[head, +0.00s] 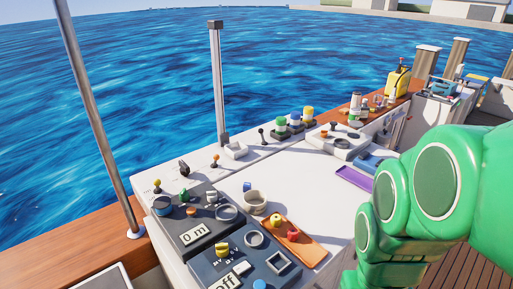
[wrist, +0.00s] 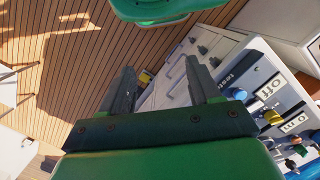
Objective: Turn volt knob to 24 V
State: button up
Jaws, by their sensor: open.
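In the head view, a dark panel box (head: 205,272) stands at the front of the white counter. A yellow knob (head: 222,249) sits on it among small white letters, which are too small to read surely. A display (head: 224,283) near it reads "Off". In the wrist view, the same box (wrist: 245,75) is at the right, with its "Off" display (wrist: 275,85) and the yellow knob (wrist: 265,93). My gripper (wrist: 163,82) is open and empty, over the deck and cabinet front, to the left of the box and apart from it. The head view does not show my gripper.
A second dark box (head: 190,236) with a "0 m" display stands behind. An orange tray (head: 302,245) with small items and a beige cup (head: 255,202) are close by. A metal pole (head: 100,120) rises at the left. Bare counter (head: 300,190) lies farther back.

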jog(key=w+a+n, duration=0.4)
jog(key=w+n, duration=0.2)
jog(key=w, duration=0.2)
jog(key=n+t, duration=0.1)
jog(key=n, duration=1.7)
send_over(222, 244)
notch_tip(222, 244, down, 5)
jog(key=shift+w+d+f, duration=0.1)
jog(key=shift+f, duration=0.05)
jog(key=shift+w+a+f, duration=0.1)
jog(key=shift+a+f, duration=0.15)
jog(key=shift+a, duration=0.05)
jog(key=shift+d+f, duration=0.15)
jog(key=shift+f, duration=3.65)
jog(key=c, duration=1)
jog(key=shift+c, duration=0.2)
